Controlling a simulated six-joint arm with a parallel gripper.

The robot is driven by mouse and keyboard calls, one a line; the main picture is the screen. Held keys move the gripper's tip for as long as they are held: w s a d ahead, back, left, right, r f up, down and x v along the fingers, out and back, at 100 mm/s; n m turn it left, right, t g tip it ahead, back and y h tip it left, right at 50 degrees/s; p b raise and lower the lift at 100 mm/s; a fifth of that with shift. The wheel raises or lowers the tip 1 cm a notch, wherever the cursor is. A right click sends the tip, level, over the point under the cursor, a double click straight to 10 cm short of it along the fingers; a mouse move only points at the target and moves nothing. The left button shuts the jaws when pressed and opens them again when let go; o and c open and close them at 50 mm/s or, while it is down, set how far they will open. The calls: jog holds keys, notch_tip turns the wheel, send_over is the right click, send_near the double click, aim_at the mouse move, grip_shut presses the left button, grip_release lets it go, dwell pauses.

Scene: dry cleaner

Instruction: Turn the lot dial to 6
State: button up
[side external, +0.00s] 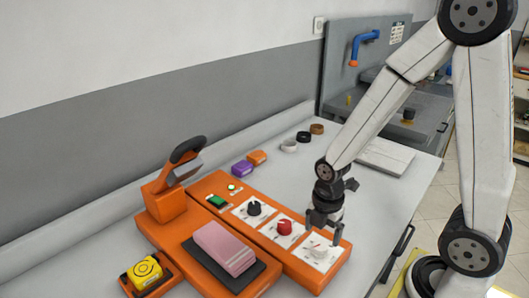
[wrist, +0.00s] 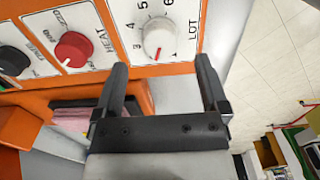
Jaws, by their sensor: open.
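The lot dial is a white round knob (wrist: 157,36) with a red pointer mark, on a white plate lettered LOT in the wrist view. Numbers 3, 4, 5 and 6 show around it. The red mark points to the picture's lower side, past the 3, and the figure there cannot be read. My gripper (wrist: 160,68) is open, with its two fingers apart and empty, just below the dial in that view. In the side view my gripper (side external: 325,222) hangs over the lot plate (side external: 315,252) at the panel's right end and partly hides the knob.
A red HEAT knob (wrist: 75,50) and a black knob (wrist: 12,60) sit beside it on the orange panel (side external: 300,270). A pink folded cloth (side external: 225,248) lies on the press at left, near a yellow button (side external: 145,270). The table behind the panel is mostly clear.

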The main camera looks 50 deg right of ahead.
aim_at(320, 244)
jog(key=shift+f, duration=2.1)
grip_shut()
